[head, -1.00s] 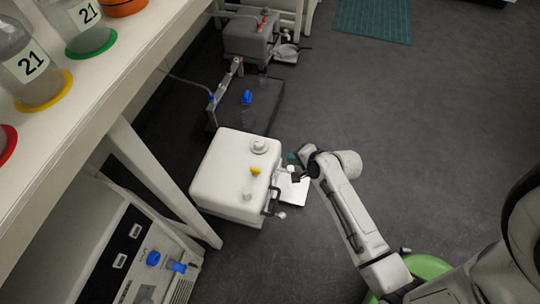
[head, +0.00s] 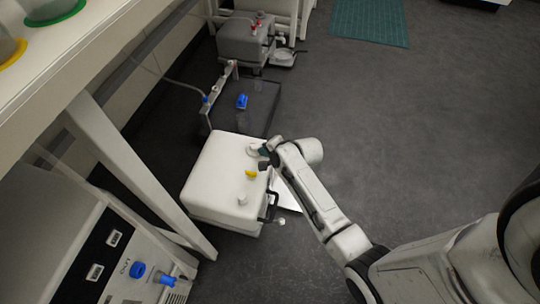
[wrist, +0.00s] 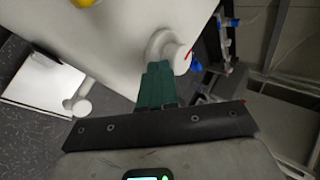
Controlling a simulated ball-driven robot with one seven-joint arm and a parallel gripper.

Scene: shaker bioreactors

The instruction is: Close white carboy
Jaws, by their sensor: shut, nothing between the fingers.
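The white carboy (head: 215,175) stands on the floor left of my arm. In the wrist view its white body (wrist: 125,30) fills the upper middle. A round white cap (head: 253,150) sits on its top at the far right corner; it also shows in the wrist view (wrist: 174,52). My gripper (head: 267,153) is right beside the cap, partly covering it. Its green fingers (wrist: 157,82) are together, with tips close to the cap's lower edge; I cannot tell if they touch. A yellow piece (head: 250,174) and a small white knob (head: 242,199) are also on top.
A white spout (head: 281,221) and black handle (head: 268,207) are on the carboy's near right side, by a white plate (head: 289,196). A shelf edge is left. Floor to the right is clear.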

